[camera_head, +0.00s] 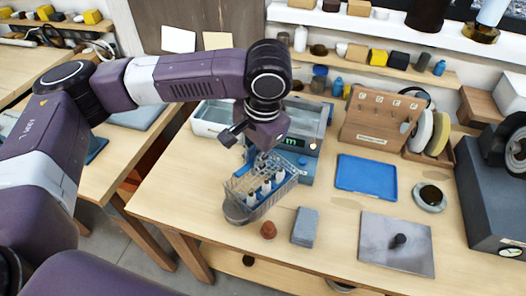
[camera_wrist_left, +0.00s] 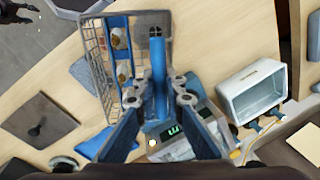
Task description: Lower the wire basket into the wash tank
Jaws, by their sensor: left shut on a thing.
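The wire basket (camera_head: 238,187) holds several white items with dark or blue tops and is at the front-left of the bench, above or on a grey rounded base. Its mesh wall also shows in the left wrist view (camera_wrist_left: 93,60). My left gripper (camera_head: 262,152) points down at the basket's back edge. In the left wrist view my left gripper (camera_wrist_left: 160,97) is shut on a blue upright bar, seemingly the basket's handle. A white open tank (camera_head: 208,122) stands behind and left of the basket, partly hidden by my arm; its empty-looking inside shows in the wrist view (camera_wrist_left: 252,88).
A blue device with a green display (camera_head: 297,143) stands right behind the basket. A brown lump (camera_head: 268,230) and grey sponge-like block (camera_head: 305,226) lie in front. A blue tray (camera_head: 367,177) and grey plate (camera_head: 397,243) lie right. A dark part (camera_wrist_left: 15,12), possibly my right gripper, shows at the wrist view's corner.

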